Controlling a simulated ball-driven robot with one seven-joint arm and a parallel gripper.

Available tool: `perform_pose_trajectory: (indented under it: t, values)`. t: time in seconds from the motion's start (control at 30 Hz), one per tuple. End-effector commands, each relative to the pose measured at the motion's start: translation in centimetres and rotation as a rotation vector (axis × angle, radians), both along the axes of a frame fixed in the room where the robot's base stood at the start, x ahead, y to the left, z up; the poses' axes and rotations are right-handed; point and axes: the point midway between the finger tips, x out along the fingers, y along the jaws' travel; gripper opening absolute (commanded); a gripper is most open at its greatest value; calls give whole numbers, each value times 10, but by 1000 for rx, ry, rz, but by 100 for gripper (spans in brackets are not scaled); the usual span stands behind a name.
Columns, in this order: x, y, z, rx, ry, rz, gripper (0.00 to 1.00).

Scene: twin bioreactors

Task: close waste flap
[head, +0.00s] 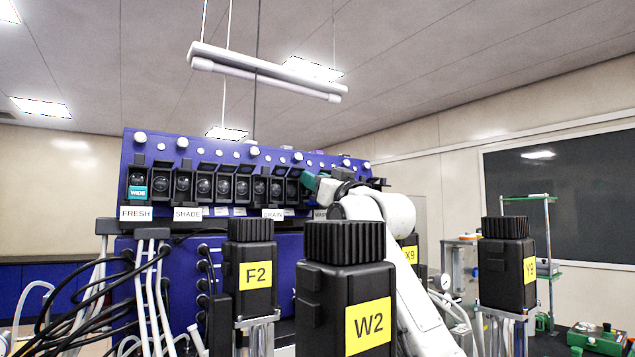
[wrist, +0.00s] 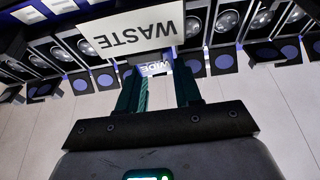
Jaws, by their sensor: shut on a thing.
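My gripper (wrist: 158,78) has its two dark teal fingers on either side of a small piece with a "WIDE" label (wrist: 156,68), right by the white WASTE sign (wrist: 128,37), which reads upside down in the wrist view. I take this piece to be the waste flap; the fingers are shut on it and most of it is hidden. In the head view my gripper (head: 309,181) is at the right part of the blue panel (head: 150,150), in front of the row of ports. There my arm hides the waste port, so the flap's angle cannot be told.
Black-capped bottles F2 (head: 250,280), W2 (head: 345,300), X9 (head: 411,252) and Y9 (head: 507,270) stand in front, with W2 close to my arm. Cables (head: 95,290) hang at the left. Neighbouring ports and dark flaps (wrist: 222,62) line the panel beside my fingers.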

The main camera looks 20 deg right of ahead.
Motion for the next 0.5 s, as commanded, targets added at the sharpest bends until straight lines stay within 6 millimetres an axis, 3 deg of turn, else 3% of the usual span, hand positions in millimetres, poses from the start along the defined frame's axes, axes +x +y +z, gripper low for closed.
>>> perform_pose_trajectory:
  t: [0.27,0.3,0.37,0.5]
  values:
    - [0,-1,-1,0,1,-1,4]
    - [0,-1,-1,0,1,-1,37]
    - [0,-1,-1,0,1,-1,42]
    - [0,-1,-1,0,2,-1,43]
